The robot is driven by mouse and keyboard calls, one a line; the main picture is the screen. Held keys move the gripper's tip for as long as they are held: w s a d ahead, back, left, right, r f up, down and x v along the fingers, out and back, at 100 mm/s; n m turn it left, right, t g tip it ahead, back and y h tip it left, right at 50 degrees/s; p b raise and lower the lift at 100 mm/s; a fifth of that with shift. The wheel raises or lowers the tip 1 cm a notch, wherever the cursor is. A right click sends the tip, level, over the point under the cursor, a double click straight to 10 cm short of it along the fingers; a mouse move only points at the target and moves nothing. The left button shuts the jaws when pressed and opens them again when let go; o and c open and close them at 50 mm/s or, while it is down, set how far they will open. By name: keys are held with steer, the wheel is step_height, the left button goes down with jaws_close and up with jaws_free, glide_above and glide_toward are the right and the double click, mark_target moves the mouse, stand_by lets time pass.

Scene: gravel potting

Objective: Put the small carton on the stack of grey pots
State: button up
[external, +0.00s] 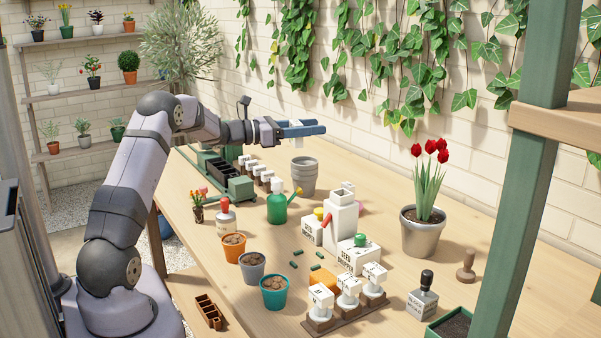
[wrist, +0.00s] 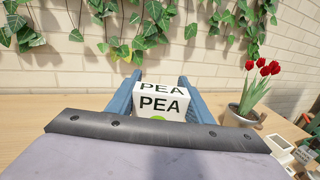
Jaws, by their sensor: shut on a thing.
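My gripper (external: 303,130) has blue fingers and is shut on the small carton (external: 298,144), holding it in the air above table height. In the wrist view the white carton (wrist: 160,104) reads PEA, with a bit of green low on its face, and sits between the two fingers (wrist: 158,84). The stack of grey pots (external: 303,178) stands upright on the table, below the gripper in the external picture. I cannot tell whether the carton is straight over it. The pots are hidden in the wrist view.
A green watering can (external: 278,208) stands just in front of the pots. A white seed dropper machine (external: 342,215) is to the right. A grey pot of red tulips (external: 422,236) stands further right. A green-ended rack (external: 240,188) is at left. The ivy-covered wall (external: 400,100) is behind.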

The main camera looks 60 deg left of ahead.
step_height(320, 180, up, 2)
steer(key=w, duration=0.3)
steer(key=n+y, duration=0.3)
steer(key=y, duration=0.2)
glide_above(307, 160)
steer(key=shift+t, duration=0.3)
steer(key=shift+d+f+p, duration=0.15)
steer(key=shift+f+p, duration=0.45)
steer(key=shift+f, duration=4.05)
steer(key=shift+f, duration=0.2)
steer(key=o, duration=1)
steer(key=shift+r, duration=0.2)
